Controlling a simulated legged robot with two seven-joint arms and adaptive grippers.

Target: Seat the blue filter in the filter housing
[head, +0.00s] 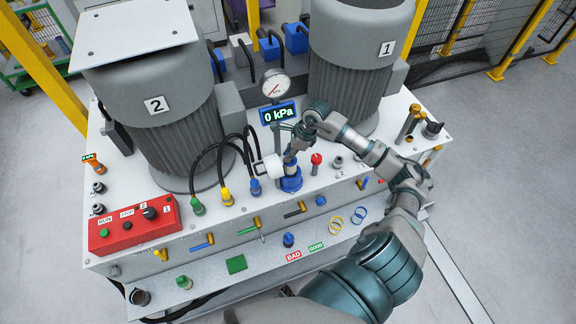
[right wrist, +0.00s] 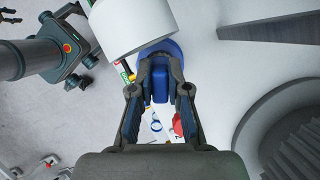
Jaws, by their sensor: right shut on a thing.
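The blue filter (right wrist: 160,88) is a narrow blue piece between the fingers of my right gripper (right wrist: 160,78) in the right wrist view. The round blue filter housing (head: 290,184) stands on the white bench top in front of the gauge. My right gripper (head: 293,152) points down over it, shut on the filter. The filter lines up with the housing, but the fingers hide how deep it sits. A white cylinder (head: 268,167) is just left of the housing and close to the fingers. My left gripper is not in view.
Two grey motors, 2 (head: 157,105) and 1 (head: 385,50), flank the gauge (head: 276,85), with a display (head: 278,112) reading 0 kPa. A red knob (head: 316,159) stands right of the housing. Hoses and a red control box (head: 133,226) are left. A blue fitting (head: 288,240) stands on the lower shelf.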

